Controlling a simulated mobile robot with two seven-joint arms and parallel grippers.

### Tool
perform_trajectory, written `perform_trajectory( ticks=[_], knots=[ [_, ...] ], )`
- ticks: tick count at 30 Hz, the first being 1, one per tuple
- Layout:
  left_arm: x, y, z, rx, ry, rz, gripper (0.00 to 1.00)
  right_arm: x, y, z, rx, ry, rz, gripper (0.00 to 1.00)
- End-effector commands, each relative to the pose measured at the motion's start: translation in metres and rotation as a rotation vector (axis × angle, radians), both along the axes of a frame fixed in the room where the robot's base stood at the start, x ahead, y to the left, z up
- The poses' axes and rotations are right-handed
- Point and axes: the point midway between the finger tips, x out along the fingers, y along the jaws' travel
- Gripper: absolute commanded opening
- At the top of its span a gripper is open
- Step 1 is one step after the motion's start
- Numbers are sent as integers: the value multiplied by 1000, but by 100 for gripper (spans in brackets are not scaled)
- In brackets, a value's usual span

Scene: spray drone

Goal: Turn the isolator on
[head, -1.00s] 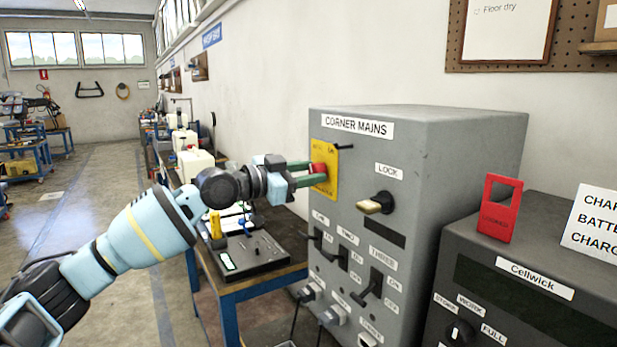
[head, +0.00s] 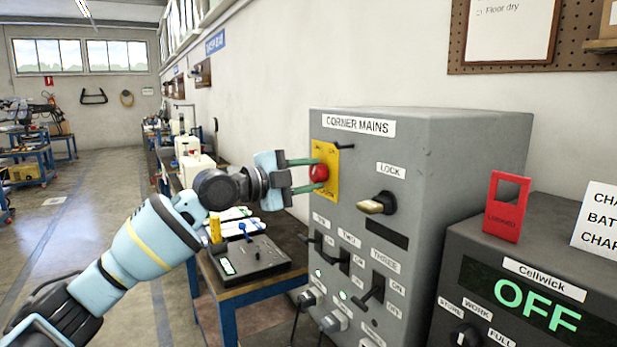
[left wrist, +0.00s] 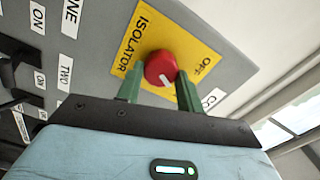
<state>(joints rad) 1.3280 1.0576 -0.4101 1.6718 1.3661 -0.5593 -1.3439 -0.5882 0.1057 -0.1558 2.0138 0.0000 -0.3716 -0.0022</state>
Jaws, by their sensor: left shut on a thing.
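The isolator is a red round knob (head: 319,173) on a yellow plate (head: 331,152) at the upper left of the grey "CORNER MAINS" cabinet's front. My left gripper (head: 306,175) is shut on the knob, one green finger on each side. In the left wrist view the red knob (left wrist: 160,68) sits between the fingertips of my left gripper (left wrist: 158,84), with a white mark on its face. The plate there reads "ISOLATOR" and "OFF"; the fingers hide part of it. My right gripper is not in view.
The cabinet (head: 470,140) also carries a lock with a key (head: 378,203) and several black switches. Small lights glow by its sockets. A charger (head: 540,270) at the right shows "OFF" in green. A bench (head: 285,270) stands below my left arm.

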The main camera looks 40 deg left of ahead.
Motion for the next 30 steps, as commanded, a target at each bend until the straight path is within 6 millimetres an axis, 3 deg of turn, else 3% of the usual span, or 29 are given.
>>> perform_trajectory(
  ticks=[13, 30],
  knots=[
    [0, -1, -1, 250, -105, -1, 14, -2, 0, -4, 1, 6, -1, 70],
    [0, -1, -1, 304, -127, -1, 14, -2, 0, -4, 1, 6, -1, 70]
  ],
)
